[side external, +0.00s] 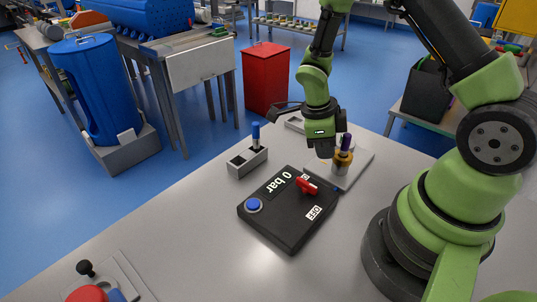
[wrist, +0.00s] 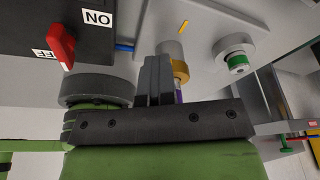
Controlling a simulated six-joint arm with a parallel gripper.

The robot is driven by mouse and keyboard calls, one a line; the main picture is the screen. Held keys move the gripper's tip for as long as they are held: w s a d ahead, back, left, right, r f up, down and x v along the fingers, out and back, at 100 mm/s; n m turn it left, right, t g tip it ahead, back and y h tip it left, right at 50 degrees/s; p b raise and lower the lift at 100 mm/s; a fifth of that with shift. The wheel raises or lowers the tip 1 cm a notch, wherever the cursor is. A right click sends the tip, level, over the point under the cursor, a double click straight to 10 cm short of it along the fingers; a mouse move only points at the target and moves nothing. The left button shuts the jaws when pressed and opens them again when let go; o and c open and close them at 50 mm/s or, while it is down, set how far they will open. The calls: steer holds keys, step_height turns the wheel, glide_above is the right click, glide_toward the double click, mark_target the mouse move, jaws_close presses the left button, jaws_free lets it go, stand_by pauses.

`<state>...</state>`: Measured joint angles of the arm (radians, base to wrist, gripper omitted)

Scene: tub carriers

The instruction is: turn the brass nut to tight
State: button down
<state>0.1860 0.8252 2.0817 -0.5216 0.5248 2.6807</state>
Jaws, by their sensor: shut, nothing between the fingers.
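The brass nut (side external: 343,160) sits on a fitting on a pale plate, with a dark blue-purple part (side external: 346,141) rising above it. In the wrist view the nut (wrist: 181,71) shows just right of my fingers, partly hidden, with a grey cylinder (wrist: 170,50) behind it and a purple part (wrist: 178,97) in front. My gripper (side external: 325,152) points down beside the nut, on its left. Its fingers (wrist: 155,62) are shut and empty. I cannot tell whether they touch the nut.
A black box (side external: 270,232) reading "0 bar", with a red lever (side external: 307,186) and blue button (side external: 254,205), lies left of the nut. A grey block (side external: 246,163) holds a blue peg (side external: 256,133). A white fitting with a green band (wrist: 238,62) stands nearby.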

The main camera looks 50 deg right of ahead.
steer(key=shift+w+d+f, duration=0.1)
steer(key=shift+d+f, duration=0.1)
steer(key=shift+f, duration=0.15)
stand_by(0.3)
steer(key=shift+w+d, duration=0.35)
steer(key=shift+d, duration=0.3)
stand_by(0.4)
steer(key=shift+w+a+r, duration=0.1)
steer(key=shift+w+a, duration=0.05)
steer(key=shift+w, duration=0.3)
steer(key=s+v, duration=0.1)
steer(key=v, duration=0.4)
steer(key=shift+d+r, duration=0.25)
steer(key=shift+r, duration=0.3)
steer(key=shift+s, duration=0.1)
